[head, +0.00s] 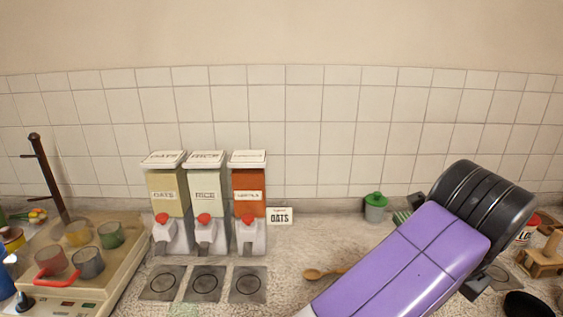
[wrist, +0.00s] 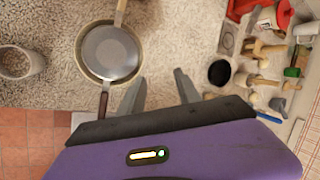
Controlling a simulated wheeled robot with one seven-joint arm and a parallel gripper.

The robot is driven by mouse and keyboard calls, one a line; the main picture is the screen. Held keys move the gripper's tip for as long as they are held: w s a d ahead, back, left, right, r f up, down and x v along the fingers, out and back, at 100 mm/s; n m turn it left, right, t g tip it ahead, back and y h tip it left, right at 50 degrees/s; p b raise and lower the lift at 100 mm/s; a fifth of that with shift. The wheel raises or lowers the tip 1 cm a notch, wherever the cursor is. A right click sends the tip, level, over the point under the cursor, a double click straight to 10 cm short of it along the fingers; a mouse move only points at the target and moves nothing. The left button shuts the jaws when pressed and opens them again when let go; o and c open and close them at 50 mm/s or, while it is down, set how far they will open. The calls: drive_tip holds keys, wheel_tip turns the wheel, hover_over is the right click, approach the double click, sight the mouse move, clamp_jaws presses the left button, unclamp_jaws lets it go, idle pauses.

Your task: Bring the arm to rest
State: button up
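My gripper (wrist: 160,88) shows in the wrist view with its two grey fingers spread apart and nothing between them. It hangs above the speckled countertop (wrist: 185,35), touching nothing that I can see. A round pan (wrist: 110,52) lies just beyond the left finger. In the head view my purple arm (head: 405,262) reaches up from the bottom to a black joint at the right. The gripper itself is out of the head view.
A cup machine (head: 85,265) is at left. A green-lidded jar (head: 375,207) and a wooden spoon (head: 322,273) are near my arm. A bowl (wrist: 20,63) shows in the wrist view.

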drive_tip(key=w+d+r+n+t+h, duration=0.35)
drive_tip(key=r+n+t, duration=0.2)
drive_tip(key=r, duration=0.35)
drive_tip(key=w+d+r+n+t+h, duration=0.3)
drive_tip(key=d+r+n+t+h, duration=0.2)
drive_tip(key=r+n, duration=0.25)
drive_tip(key=s+a+f+n+t+y, duration=0.2)
drive_tip(key=s+a+n+t+y, duration=0.15)
drive_tip(key=a+n+y, duration=0.35)
drive_tip(key=s+a+f+n+t+y, duration=0.2)
drive_tip(key=a+n+t, duration=0.25)
drive_tip(key=n, duration=0.55)
drive_tip(key=s+a+f+n+y, duration=0.3)
drive_tip(key=s+f+n+y, duration=0.25)
drive_tip(key=s+f, duration=0.3)
drive_tip(key=s+f+m+g+h, duration=0.1)
drive_tip(key=s+f+g, duration=0.3)
drive_tip(key=s+f, duration=0.5)
drive_tip(key=s+f+m+g+h, duration=0.1)
drive_tip(key=s+f+m+g, duration=0.2)
drive_tip(key=s+f, duration=0.6)
drive_tip(key=s+m, duration=0.1)
drive_tip(key=s, duration=0.6)
drive_tip(key=shift+a+f+g, duration=0.2)
drive_tip(key=shift+a+g, duration=0.05)
drive_tip(key=shift+g, duration=0.1)
